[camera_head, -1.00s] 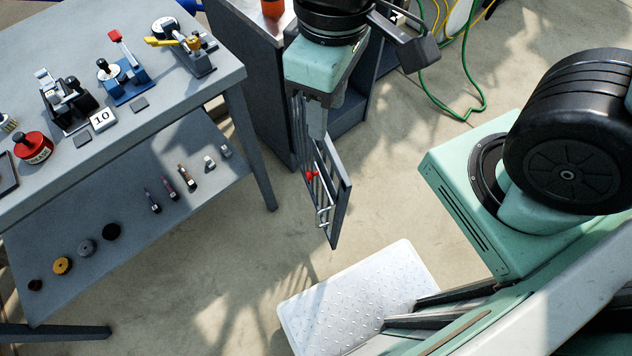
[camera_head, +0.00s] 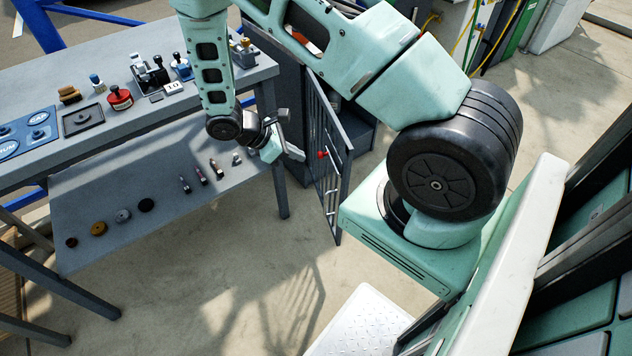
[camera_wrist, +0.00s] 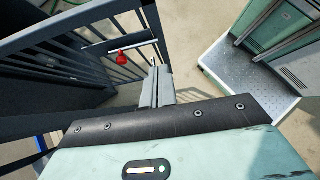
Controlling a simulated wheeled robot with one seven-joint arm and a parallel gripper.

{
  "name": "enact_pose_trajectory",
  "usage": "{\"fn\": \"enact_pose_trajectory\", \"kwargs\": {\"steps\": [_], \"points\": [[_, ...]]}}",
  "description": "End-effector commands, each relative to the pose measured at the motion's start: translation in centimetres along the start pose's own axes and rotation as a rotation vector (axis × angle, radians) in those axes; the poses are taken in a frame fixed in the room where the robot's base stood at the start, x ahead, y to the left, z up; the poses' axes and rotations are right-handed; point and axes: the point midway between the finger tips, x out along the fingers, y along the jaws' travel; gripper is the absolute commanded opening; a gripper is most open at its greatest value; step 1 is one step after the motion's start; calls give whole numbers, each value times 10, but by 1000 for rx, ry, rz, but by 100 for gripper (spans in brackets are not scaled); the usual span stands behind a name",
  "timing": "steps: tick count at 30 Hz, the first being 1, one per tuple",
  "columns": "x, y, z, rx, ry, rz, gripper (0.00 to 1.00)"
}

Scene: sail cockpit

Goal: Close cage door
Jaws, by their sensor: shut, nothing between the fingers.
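The cage door (camera_head: 331,196), a dark frame with upright bars, stands open, swung out from the dark grey cabinet (camera_head: 290,92). A red knob (camera_head: 322,155) sits on its light latch rod; the knob also shows in the wrist view (camera_wrist: 121,59). My gripper (camera_head: 298,153) is shut and empty, to the left of the door in the head view, its fingers pointing towards the bars. In the wrist view, the gripper fingers (camera_wrist: 158,76) appear close to the door's free edge, right of the knob. I cannot tell whether they touch the door.
A grey workbench (camera_head: 105,49) with stamps and a lower shelf (camera_head: 150,230) carrying small items stands to the left, close to my forearm. My white tread-plate base lies near the door's lower end. The bare concrete floor (camera_head: 230,300) below the shelf is clear.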

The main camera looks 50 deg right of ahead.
Motion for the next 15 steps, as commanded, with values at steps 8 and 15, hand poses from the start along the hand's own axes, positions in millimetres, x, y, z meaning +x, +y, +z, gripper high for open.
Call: {"fn": "enact_pose_trajectory", "kwargs": {"steps": [8,15], "points": [[30,2,2,-8,-14,-1,0],[79,1,2,-9,-13,-2,0]]}}
